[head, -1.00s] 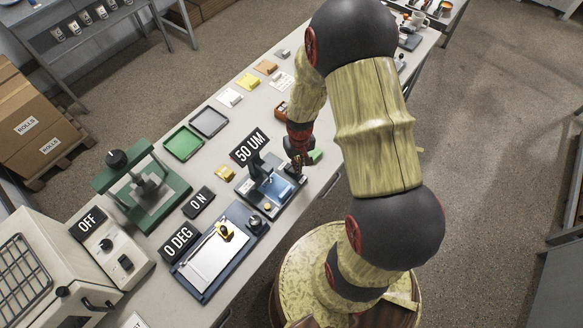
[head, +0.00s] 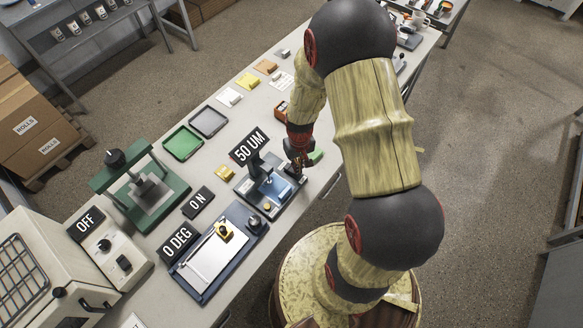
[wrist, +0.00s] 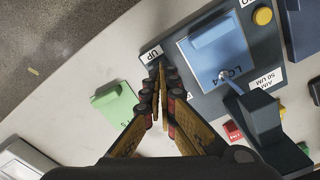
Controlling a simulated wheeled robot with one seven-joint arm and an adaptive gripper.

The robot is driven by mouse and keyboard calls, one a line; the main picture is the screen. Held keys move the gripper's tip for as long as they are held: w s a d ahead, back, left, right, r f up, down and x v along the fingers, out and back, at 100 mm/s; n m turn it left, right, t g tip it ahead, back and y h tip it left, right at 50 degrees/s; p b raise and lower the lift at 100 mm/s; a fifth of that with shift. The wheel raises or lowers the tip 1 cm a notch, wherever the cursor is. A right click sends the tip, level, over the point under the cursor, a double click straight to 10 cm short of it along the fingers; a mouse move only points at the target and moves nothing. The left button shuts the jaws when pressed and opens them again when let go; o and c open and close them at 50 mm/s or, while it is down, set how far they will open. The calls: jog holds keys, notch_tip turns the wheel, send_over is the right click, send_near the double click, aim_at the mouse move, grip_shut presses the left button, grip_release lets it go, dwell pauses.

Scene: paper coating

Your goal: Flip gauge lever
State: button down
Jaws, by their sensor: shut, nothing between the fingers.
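The gauge (head: 271,190) is a dark base with a blue plate and an upright post, under a "50 UM" sign (head: 249,146). In the wrist view its blue plate (wrist: 205,48) and the dark post (wrist: 258,115) show, with an "UP" label (wrist: 151,54) at the base's corner. My gripper (wrist: 162,68) is shut and empty, its fingertips together over the base edge by the "UP" label. In the head view my gripper (head: 298,170) is at the gauge's right end. The lever is hidden or cannot be made out by the fingers; whether they touch it I cannot tell.
A green block (wrist: 115,103) lies beside the gauge. A blue coating board (head: 211,250) with a "0 DEG" sign (head: 180,242) is nearer, and a green press (head: 142,190) stands to the left. Two trays (head: 208,121) lie beyond.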

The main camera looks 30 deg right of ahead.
jog(key=shift+f+b, duration=0.4)
jog(key=shift+f, duration=0.15)
dwell(0.4)
jog(key=shift+r+p, duration=2.5)
jog(key=shift+r, duration=1.05)
jog(key=s+a+r+t+b, duration=0.2)
jog(key=s+a+r+b, duration=0.2)
jog(key=r, duration=0.3)
jog(key=s+a+r+n+t+b, duration=0.1)
jog(key=s+a+r+b, duration=0.3)
jog(key=r+b, duration=0.3)
jog(key=s+a+r+n+t+b, duration=0.1)
jog(key=s+a+r+t+b, duration=0.1)
jog(key=s+a+r+b, duration=0.2)
notch_tip(320, 180, up, 3)
jog(key=shift+r+t+b, duration=0.1)
jog(key=shift+t+b, duration=0.2)
jog(key=shift+b, duration=0.45)
